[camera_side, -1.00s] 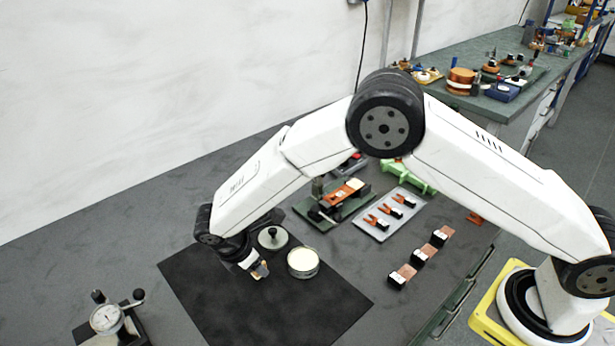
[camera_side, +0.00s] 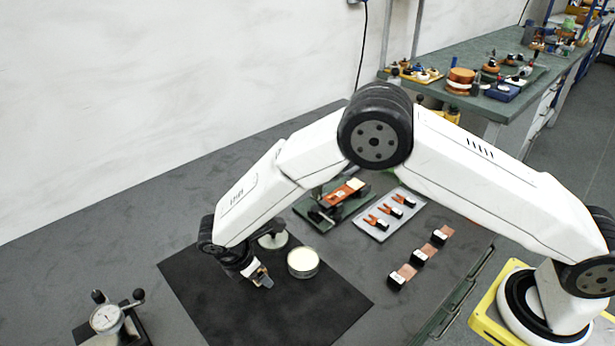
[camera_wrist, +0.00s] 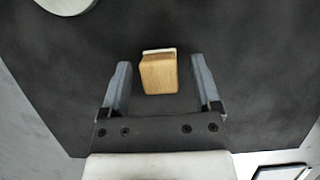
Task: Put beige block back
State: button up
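The beige block (camera_wrist: 158,74), wood-toned with a thin pale layer along its far edge, stands between the fingers of my gripper (camera_wrist: 160,70) in the wrist view. Dark gaps show on both sides of it, so the fingers are open and do not touch it. In the side view my gripper (camera_side: 264,281) is low over the black mat (camera_side: 240,315), left of the round cream-topped tin (camera_side: 303,262). The block is mostly hidden by the gripper there.
A pale round disc (camera_side: 272,239) is just behind my gripper. A dial gauge (camera_side: 107,319) stands at front left. A grey tray (camera_side: 375,232) with clips, a green fixture (camera_side: 326,214) and several black blocks on copper strips (camera_side: 418,258) lie right. The mat's front is clear.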

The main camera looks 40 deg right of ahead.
jog(key=shift+r, duration=0.1)
jog(key=v, duration=1.2)
jog(key=shift+r, duration=0.1)
dwell(0.5)
jog(key=s+d+r+m+y, duration=0.2)
jog(key=d+m, duration=0.2)
jog(key=d, duration=0.4)
jog(key=s+d+r+m+y, duration=0.1)
jog(key=s+d+m, duration=0.1)
jog(key=d+m, duration=0.35)
jog(key=s+d+m+t+y, duration=0.1)
jog(key=s+d+m+t, duration=0.1)
jog(key=s+d+m, duration=0.6)
jog(key=s+d, duration=0.4)
jog(key=s, duration=0.1)
jog(key=shift+d+r+t, duration=0.25)
jog(key=shift+d+t, duration=0.05)
jog(key=shift+d, duration=0.05)
